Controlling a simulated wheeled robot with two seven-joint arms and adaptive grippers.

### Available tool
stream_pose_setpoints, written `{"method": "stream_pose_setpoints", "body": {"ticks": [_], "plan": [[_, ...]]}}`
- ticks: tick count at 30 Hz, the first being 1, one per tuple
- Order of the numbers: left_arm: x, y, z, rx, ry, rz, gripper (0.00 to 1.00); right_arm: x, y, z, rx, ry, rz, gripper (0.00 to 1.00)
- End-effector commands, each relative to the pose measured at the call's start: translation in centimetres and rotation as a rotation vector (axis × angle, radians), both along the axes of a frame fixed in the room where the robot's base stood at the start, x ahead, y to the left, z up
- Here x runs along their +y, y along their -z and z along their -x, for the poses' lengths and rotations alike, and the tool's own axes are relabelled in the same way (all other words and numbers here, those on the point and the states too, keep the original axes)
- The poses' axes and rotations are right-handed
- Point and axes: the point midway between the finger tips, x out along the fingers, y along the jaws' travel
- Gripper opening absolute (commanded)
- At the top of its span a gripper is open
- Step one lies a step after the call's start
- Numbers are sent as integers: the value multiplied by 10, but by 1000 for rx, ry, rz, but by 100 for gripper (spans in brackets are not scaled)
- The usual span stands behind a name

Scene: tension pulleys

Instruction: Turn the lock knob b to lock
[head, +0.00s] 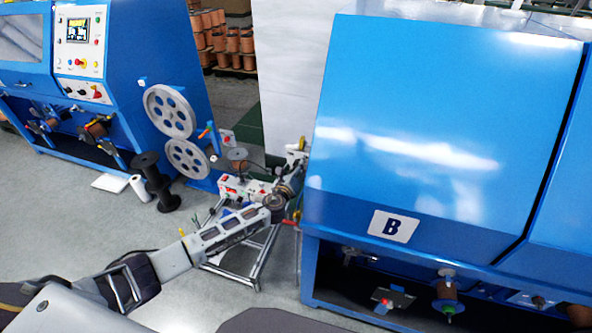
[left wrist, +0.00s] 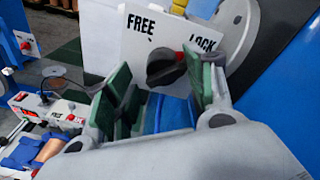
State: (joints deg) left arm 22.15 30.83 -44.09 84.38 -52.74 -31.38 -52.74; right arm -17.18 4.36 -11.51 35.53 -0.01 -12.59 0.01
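In the left wrist view a black knob (left wrist: 165,67) with a red tip sits on a white plate (left wrist: 142,24) marked FREE at left and LOCK at right. The red tip is on the knob's right end, towards LOCK. My left gripper (left wrist: 158,88) is open, with green-padded fingers apart on either side of the knob's front; I cannot tell whether they touch it. In the head view my left arm reaches from the lower left to the stand beside machine B, where the gripper (head: 297,154) is small and the knob cannot be made out. My right gripper is not in view.

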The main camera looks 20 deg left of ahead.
Motion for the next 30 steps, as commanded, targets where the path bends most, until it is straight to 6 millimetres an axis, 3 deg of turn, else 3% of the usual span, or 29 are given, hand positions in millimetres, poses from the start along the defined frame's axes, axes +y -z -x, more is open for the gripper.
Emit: {"method": "stream_pose_setpoints", "body": {"ticks": [14,30], "plan": [[-1,-3,4,-5,1,2,54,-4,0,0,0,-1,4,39],[1,-8,50,-3,3,1,54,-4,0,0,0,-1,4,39]]}}
